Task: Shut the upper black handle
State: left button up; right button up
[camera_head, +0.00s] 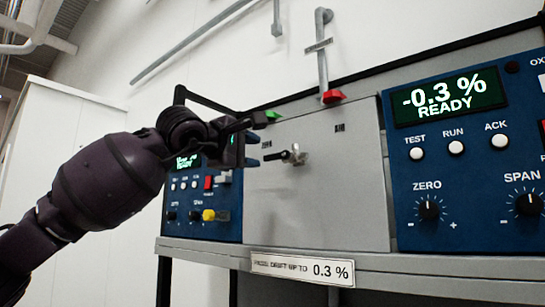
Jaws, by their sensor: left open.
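A small black handle (277,157) sits on a metal fitting on the grey panel (335,200). It lies roughly level and points left from the fitting. I see only this one black handle clearly and cannot tell whether it is the upper one. My left gripper (252,150) comes in from the left and is open and empty. My right gripper is out of view.
A blue analyser unit (460,185) with a display, buttons and knobs stands at right. Another blue unit (232,215) is partly behind my left arm. A grey ledge (420,284) runs below.

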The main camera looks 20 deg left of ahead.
aim_at(270, 158)
pick_arm(q)
jog(key=p+x, duration=0.1)
jog(key=x, duration=0.5)
jog(key=shift+w+r, duration=0.1)
jog(key=shift+w, duration=0.15)
jog(key=shift+w+d, duration=0.2)
jog(key=shift+w, duration=0.3)
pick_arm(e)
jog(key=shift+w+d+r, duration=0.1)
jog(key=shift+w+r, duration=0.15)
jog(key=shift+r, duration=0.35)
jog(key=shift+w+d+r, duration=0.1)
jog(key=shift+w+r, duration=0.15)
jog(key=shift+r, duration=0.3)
pick_arm(q)
jog(key=shift+c, duration=0.3)
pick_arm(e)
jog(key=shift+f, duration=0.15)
pick_arm(q)
jog(key=c, duration=0.7)
grip_shut()
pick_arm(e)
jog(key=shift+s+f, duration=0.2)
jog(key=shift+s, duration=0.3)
